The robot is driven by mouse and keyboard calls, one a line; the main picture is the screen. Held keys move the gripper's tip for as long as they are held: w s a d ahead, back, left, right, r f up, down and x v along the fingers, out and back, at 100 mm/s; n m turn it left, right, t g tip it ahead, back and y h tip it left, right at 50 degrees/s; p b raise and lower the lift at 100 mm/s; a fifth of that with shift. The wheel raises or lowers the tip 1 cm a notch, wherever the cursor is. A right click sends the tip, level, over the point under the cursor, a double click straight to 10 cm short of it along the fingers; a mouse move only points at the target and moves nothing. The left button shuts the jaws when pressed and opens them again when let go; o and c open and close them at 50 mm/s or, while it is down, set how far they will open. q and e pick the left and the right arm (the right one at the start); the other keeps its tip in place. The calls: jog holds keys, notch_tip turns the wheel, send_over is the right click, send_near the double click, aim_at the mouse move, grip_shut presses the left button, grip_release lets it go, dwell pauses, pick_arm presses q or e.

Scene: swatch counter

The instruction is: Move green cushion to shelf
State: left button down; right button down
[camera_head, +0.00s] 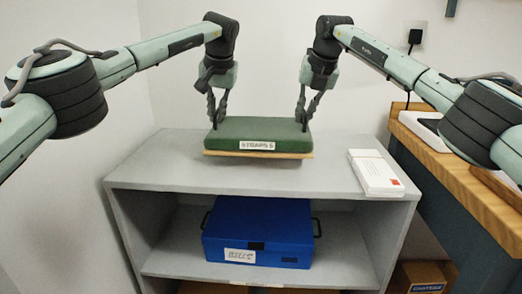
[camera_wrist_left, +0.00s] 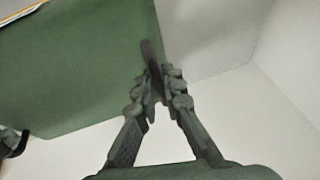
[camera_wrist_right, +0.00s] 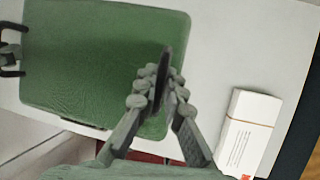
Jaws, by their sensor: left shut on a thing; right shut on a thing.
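The green cushion (camera_head: 258,131) has a white label on its front and a tan board-like edge beneath it. It is over the top of the grey shelf unit (camera_head: 160,172); whether it touches the top I cannot tell. My left gripper (camera_head: 216,122) is shut on the cushion's left end. My right gripper (camera_head: 303,124) is shut on its right end. The cushion (camera_wrist_left: 70,70) fills much of the left wrist view, with the left fingers (camera_wrist_left: 155,75) at its edge. In the right wrist view the cushion (camera_wrist_right: 95,65) lies beside the right fingers (camera_wrist_right: 165,75).
A white stack of cards or boxes (camera_head: 375,172) lies on the shelf top at the right. A blue box (camera_head: 257,232) with handles sits on the level below. A wooden counter (camera_head: 455,172) stands to the right. A wall is behind.

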aim_at(304, 127)
pick_arm(q)
jog(key=shift+w+a+r, duration=0.1)
jog(key=shift+w+a, duration=0.1)
pick_arm(e)
jog(key=shift+w+d+r, duration=0.1)
jog(key=shift+w+d, duration=0.1)
pick_arm(q)
jog(key=shift+s+r, duration=0.1)
jog(key=shift+s, duration=0.05)
pick_arm(e)
jog(key=shift+s, duration=0.15)
